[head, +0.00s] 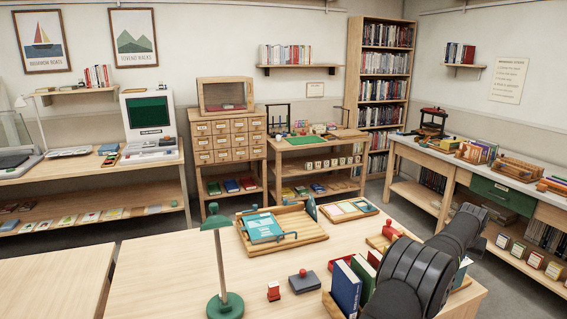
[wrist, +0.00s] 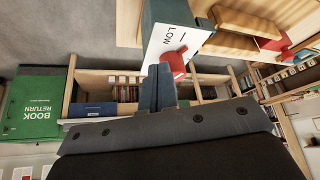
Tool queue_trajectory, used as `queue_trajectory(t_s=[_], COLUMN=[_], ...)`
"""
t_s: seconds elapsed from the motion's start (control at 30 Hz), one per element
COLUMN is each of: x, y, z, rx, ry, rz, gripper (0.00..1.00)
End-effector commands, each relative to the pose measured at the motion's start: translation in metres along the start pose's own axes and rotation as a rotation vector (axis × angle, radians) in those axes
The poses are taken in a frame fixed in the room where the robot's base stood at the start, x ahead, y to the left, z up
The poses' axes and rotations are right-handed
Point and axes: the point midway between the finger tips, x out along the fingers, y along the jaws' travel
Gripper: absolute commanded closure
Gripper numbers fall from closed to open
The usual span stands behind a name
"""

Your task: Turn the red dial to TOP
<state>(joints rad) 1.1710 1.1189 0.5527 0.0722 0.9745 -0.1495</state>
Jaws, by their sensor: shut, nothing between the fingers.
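The red dial (wrist: 177,62) shows in the wrist view on a white plate (wrist: 160,48) on a dark green box (wrist: 167,12). The word LOW and a short black mark are printed on the plate, above the dial. No TOP label shows; part of the plate is hidden behind my fingers. My gripper (wrist: 160,72) is shut and empty, its fingertips right beside the dial's lower left side. I cannot tell whether they touch it. In the head view my dark arm reaches right over the table, and I cannot make out the dial there.
A green book return box (wrist: 38,120) and a shelf with a blue item (wrist: 92,110) lie left in the wrist view. In the head view, upright books (head: 346,287), a green lamp (head: 225,303) and a wooden tray (head: 282,242) stand on the near table.

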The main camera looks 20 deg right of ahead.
Motion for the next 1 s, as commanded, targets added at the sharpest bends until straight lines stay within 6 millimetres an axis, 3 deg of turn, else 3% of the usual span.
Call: queue_trajectory(t_s=[1.0], x=[0.0075], y=[-0.0024], z=[-0.0019], rx=[-0.001], ry=[0.000], rz=[0.000], gripper=[1.00])
